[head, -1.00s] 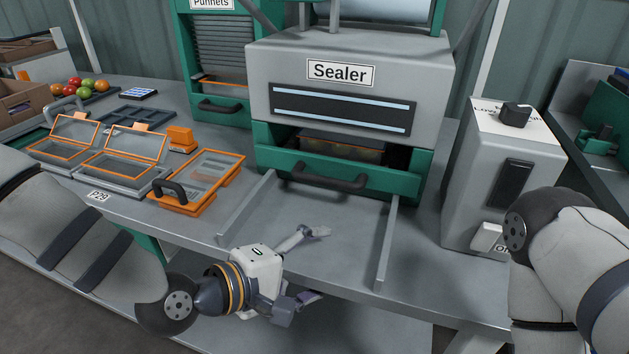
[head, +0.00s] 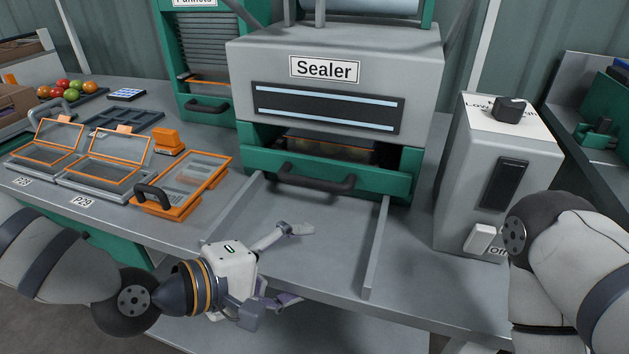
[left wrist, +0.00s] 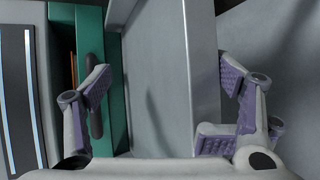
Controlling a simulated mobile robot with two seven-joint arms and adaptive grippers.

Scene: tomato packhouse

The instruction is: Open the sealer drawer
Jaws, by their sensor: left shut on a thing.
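The sealer (head: 325,45) is a grey machine on green supports. Its drawer (head: 345,177) has a green front and a dark bar handle (head: 315,178); a dark gap above shows orange-edged contents. My left gripper (head: 285,265) is at the worktop's front edge, short of the drawer handle. In the left wrist view, my left gripper's fingers (left wrist: 165,85) stand wide apart, either side of the worktop's front edge (left wrist: 203,80); contact is hard to see. The handle (left wrist: 96,110) shows behind one finger, apart from it. My right gripper is out of view; only my right arm shows.
Two rails (head: 376,245) run forward on the worktop, with clear surface between them. Orange-rimmed trays (head: 185,185) lie left. A grey box (head: 495,180) with a black switch panel stands right. Tomatoes (head: 65,90) are at the far left.

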